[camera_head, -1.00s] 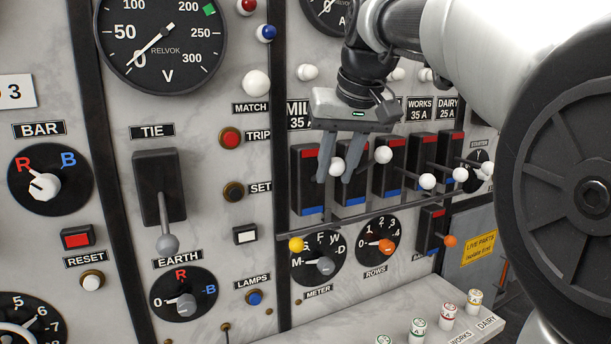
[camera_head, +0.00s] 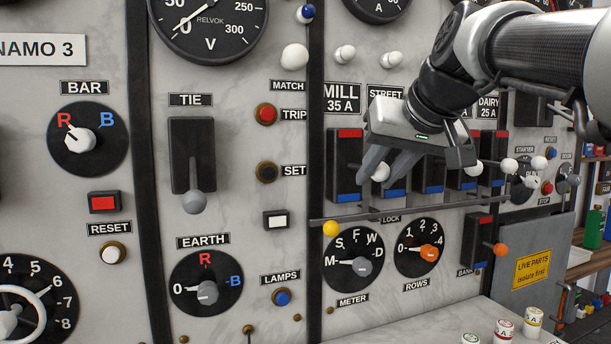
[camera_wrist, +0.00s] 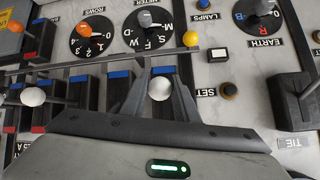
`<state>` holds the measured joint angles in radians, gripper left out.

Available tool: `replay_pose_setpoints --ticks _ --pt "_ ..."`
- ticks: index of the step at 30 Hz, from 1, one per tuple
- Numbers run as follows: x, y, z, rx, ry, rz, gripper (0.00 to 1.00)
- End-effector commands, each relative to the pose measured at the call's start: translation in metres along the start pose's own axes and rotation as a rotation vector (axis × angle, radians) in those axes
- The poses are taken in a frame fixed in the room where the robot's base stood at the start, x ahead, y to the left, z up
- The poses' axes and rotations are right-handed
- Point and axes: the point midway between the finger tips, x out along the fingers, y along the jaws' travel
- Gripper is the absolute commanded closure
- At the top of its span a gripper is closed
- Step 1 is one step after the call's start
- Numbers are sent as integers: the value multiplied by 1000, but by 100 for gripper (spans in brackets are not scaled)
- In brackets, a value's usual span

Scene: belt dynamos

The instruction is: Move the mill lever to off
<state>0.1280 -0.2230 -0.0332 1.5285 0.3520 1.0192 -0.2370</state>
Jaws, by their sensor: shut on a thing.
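The mill switch (camera_head: 345,165) is a black plate with a red top end and a blue bottom end, under the MILL 35 A label (camera_head: 343,98). Its lever ends in a white ball knob (camera_head: 380,172), which stands out in front of the plate at the level of its lower half. My gripper (camera_head: 384,168) reaches in from the upper right, with its two grey fingers shut on the knob. In the wrist view, which is upside down, the knob (camera_wrist: 159,88) sits between the fingers, near the blue end. The lever's shaft is mostly hidden.
A grey lock bar (camera_head: 420,210) with a yellow ball (camera_head: 330,229) runs just below the switches. Several neighbouring switches with white knobs (camera_head: 475,168) stand close on the right, partly behind my gripper. Rotary dials (camera_head: 348,262) lie below; the tie lever (camera_head: 194,200) is farther left.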

Motion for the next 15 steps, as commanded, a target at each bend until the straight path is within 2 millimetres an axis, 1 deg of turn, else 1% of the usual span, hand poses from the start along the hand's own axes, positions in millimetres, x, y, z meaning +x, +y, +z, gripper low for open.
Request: replay_pose_setpoints --ticks 1,11,12,14,15 --pt "3 1 4 1 -12 0 100" --pt "4 1 5 1 -16 0 100" --pt "4 1 5 1 -16 0 71" --pt "4 1 5 1 -15 1 61" --pt "4 1 4 1 -13 0 54"
